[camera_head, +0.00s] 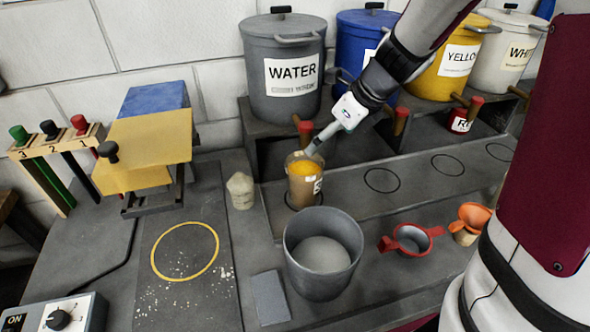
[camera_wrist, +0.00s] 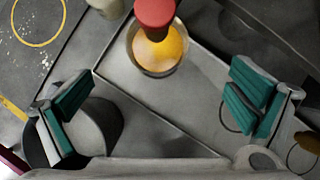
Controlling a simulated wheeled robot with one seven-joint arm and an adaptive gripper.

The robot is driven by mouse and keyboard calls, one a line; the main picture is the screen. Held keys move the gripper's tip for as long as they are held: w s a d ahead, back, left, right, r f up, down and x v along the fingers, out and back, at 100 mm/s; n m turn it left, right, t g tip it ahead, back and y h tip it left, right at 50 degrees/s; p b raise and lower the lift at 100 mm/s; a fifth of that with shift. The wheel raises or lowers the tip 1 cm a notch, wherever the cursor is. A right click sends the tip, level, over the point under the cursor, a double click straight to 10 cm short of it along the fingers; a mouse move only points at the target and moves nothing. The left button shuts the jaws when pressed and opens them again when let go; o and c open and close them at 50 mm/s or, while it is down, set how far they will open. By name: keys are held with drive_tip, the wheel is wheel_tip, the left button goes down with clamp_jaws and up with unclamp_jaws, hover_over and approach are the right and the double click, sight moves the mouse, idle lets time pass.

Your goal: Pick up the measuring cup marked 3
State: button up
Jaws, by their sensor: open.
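A brownish cup (camera_head: 303,186) with yellow contents stands on the ledge below the water tank. Its pale label is partly visible, and I cannot clearly read it as a 3. In the wrist view the same cup (camera_wrist: 133,50) is at the top centre, beyond the fingers, with a red-topped tap above part of it. My gripper (camera_wrist: 160,104) is open and empty, its green-padded fingers wide apart. In the head view my gripper (camera_head: 318,148) is just above and right of the cup, angled down; its far finger is hard to make out.
A grey bucket (camera_head: 323,277) stands in front of the cup, and a pale small container (camera_head: 240,190) to its left. The water tank (camera_head: 283,75) and its tap (camera_head: 305,132) are close behind. A red scoop (camera_head: 412,250) and orange funnel-like cup (camera_head: 472,216) lie at right.

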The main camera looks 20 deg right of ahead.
sight(309, 159)
drive_tip(key=b+x, duration=0.2)
drive_tip(key=x, duration=0.8)
drive_tip(key=shift+s+a+f+b, duration=0.15)
drive_tip(key=shift+f+b, duration=0.15)
drive_tip(key=c, duration=2)
drive_tip(key=shift+o, duration=0.2)
drive_tip(key=shift+r, duration=0.15)
